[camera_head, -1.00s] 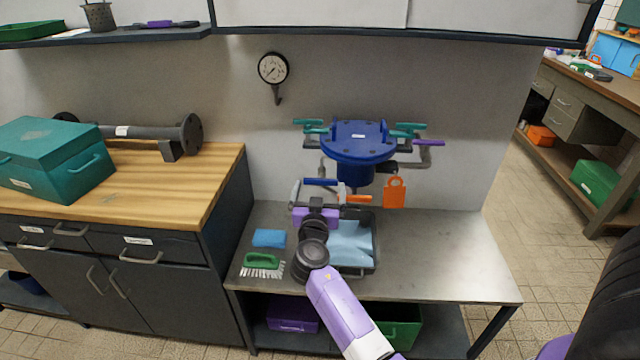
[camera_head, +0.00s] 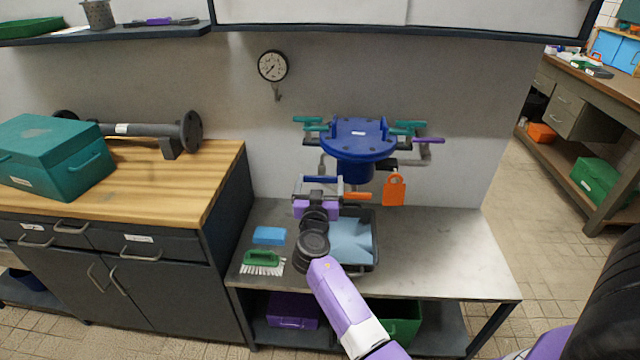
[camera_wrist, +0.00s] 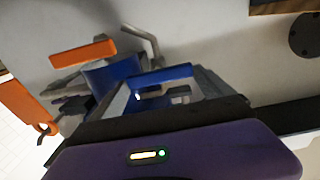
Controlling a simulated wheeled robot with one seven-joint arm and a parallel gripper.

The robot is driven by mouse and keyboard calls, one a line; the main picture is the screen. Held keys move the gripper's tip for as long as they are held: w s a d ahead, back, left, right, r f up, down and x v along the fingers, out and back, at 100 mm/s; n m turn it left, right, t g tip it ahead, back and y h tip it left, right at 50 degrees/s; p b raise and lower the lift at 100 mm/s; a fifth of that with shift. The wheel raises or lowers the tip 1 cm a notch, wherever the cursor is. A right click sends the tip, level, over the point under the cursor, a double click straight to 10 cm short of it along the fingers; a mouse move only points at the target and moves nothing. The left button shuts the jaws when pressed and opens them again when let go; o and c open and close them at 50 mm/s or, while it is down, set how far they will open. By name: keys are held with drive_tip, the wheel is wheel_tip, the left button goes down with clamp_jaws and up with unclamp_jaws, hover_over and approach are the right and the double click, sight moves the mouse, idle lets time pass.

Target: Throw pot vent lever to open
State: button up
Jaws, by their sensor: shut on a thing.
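The blue pot (camera_head: 357,140) with a bolted round lid is mounted at the wall above the metal bench. Teal handles (camera_head: 309,120) sit at its rim, and a purple-handled lever (camera_head: 428,140) sticks out to its right. Below the pot are a blue-handled lever (camera_head: 323,180) and an orange-handled lever (camera_head: 357,196). The wrist view also shows the blue handle (camera_wrist: 163,76) and the orange handle (camera_wrist: 83,52). My gripper (camera_head: 318,187) is shut on the blue handle, its fingers at either end. No label naming the vent lever is readable.
An orange tag (camera_head: 394,190) hangs right of the levers. A dark tray (camera_head: 375,255) with blue cloth lies under my wrist. A blue sponge (camera_head: 269,235) and green brush (camera_head: 262,259) lie to its left. The bench's right side is clear.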

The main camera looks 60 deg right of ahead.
drive_tip(key=n+b, duration=0.2)
drive_tip(key=n, duration=0.1)
drive_tip(key=shift+w+f+n, duration=0.1)
drive_tip(key=shift+f+n, duration=0.05)
drive_tip(key=shift+n, duration=0.25)
drive_tip(key=n+b, duration=0.1)
drive_tip(key=n, duration=0.3)
drive_tip(key=shift+w+a+n, duration=0.1)
drive_tip(key=shift+n, duration=0.2)
drive_tip(key=n, duration=0.4)
drive_tip(key=shift+n, duration=0.3)
drive_tip(key=n+p, duration=0.1)
drive_tip(key=n, duration=0.3)
drive_tip(key=shift+f+n, duration=0.15)
drive_tip(key=shift+n, duration=0.25)
drive_tip(key=shift+a, duration=0.1)
drive_tip(key=o, duration=1.1)
